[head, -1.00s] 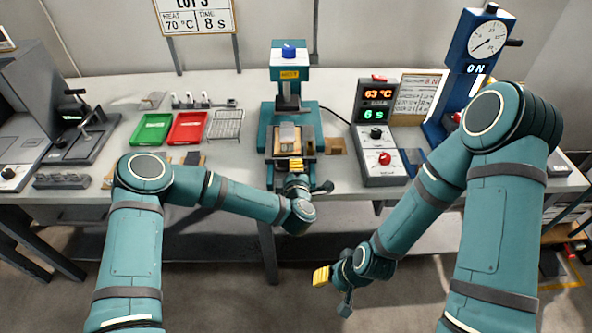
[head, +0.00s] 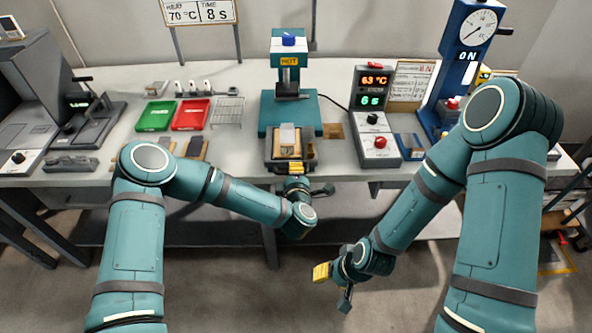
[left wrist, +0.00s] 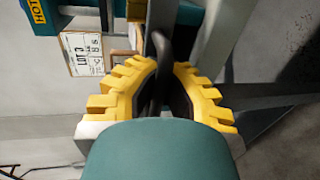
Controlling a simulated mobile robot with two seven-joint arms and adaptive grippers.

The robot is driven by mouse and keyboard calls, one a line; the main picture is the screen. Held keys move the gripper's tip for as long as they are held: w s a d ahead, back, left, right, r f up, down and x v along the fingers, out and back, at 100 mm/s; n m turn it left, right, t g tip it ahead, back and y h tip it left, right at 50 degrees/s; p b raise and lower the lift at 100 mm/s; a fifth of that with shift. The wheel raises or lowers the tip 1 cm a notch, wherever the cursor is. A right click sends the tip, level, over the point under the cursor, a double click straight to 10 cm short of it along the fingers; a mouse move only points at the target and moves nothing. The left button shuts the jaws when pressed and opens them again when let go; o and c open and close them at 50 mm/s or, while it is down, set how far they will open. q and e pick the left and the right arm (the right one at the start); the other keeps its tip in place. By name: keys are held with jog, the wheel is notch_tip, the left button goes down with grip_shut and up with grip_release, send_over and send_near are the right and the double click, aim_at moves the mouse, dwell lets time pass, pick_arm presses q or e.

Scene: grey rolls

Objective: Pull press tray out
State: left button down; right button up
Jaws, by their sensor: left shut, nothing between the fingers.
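The press (head: 289,112), teal with a HOT label, stands at the middle of the bench. Its dark tray (head: 311,161) sticks out at the front, carrying a tan plate with a grey block (head: 288,136). My left gripper (head: 296,184) is at the tray's front, by the bench edge. In the left wrist view, its yellow-padded fingers (left wrist: 168,85) are on either side of a dark bar, perhaps the tray handle, but no grip on it is clear. The gripper partly hides the tray front. My right gripper (head: 332,284) hangs in front of the bench, away from the tray; its opening is unclear.
A control box (head: 377,140) with a red knob stands right of the press. Green (head: 156,116) and red (head: 190,114) trays and a wire rack (head: 227,112) lie to the left. A blue gauge press (head: 462,70) stands at the right.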

pick_arm(q)
jog(key=shift+r, duration=0.1)
jog(key=c, duration=1.3)
grip_release()
jog(key=shift+s, duration=0.15)
jog(key=v, duration=1.2)
jog(key=s+a+f+m+g+h, duration=0.2)
jog(key=s+f+m+g+h, duration=0.3)
jog(key=f+m, duration=0.4)
jog(key=s+a+f+m+g+y, duration=0.1)
jog(key=s+a+f+m+g, duration=0.3)
jog(key=s+a+m+g, duration=0.3)
jog(key=s+a+g, duration=0.2)
jog(key=s, duration=0.1)
jog(key=shift+s+a, duration=0.2)
jog(key=shift+a, duration=0.2)
